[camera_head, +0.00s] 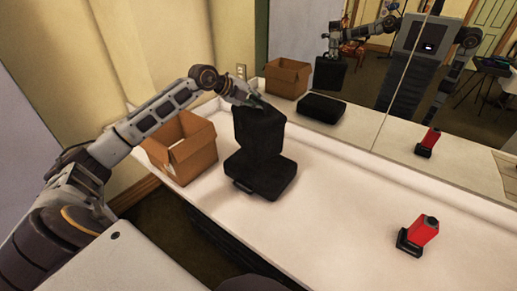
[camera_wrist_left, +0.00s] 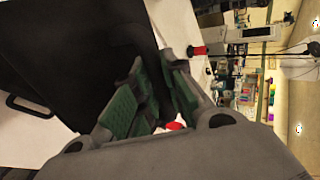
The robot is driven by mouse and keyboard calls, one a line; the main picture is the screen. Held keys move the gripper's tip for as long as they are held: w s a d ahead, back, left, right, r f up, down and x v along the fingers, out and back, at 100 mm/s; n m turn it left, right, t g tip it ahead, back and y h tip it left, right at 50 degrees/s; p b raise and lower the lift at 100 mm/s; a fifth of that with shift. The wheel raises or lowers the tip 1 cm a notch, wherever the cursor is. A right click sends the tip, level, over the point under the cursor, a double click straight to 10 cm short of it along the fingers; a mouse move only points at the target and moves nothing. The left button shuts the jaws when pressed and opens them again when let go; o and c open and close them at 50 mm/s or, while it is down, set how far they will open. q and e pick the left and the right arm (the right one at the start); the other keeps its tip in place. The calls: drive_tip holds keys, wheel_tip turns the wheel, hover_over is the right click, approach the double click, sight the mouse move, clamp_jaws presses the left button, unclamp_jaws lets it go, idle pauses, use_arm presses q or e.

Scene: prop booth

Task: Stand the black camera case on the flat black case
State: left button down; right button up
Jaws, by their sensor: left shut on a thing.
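The black camera case (camera_head: 257,132) is upright, with its lower edge at the back part of the flat black case (camera_head: 262,178) in the head view. I cannot tell whether the two touch. The flat case lies on the white counter with its handle toward the front left. My left gripper (camera_head: 259,104) is shut on the top of the camera case. In the left wrist view, the camera case (camera_wrist_left: 85,55) is a large dark shape beside the green-padded fingers (camera_wrist_left: 152,98), and the grip itself is partly hidden. My right gripper is not directly in view.
An open cardboard box (camera_head: 182,150) stands left of the cases. A red object with a black base (camera_head: 418,235) stands at the right on the white counter (camera_head: 340,205). A mirror (camera_head: 400,115) runs along the back. The counter between the cases and red object is clear.

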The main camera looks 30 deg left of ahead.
sight(254, 110)
use_arm(q)
drive_tip(key=shift+f, duration=0.55)
wheel_tip(254, 110, down, 4)
drive_tip(key=shift+r+p, duration=0.2)
drive_tip(key=shift+p, duration=0.15)
drive_tip(key=shift+f, duration=0.55)
use_arm(e)
drive_tip(key=shift+d+r, duration=0.45)
drive_tip(key=shift+d, duration=0.35)
drive_tip(key=shift+a, duration=0.2)
use_arm(q)
drive_tip(key=shift+f, duration=0.15)
use_arm(e)
drive_tip(key=shift+a, duration=0.1)
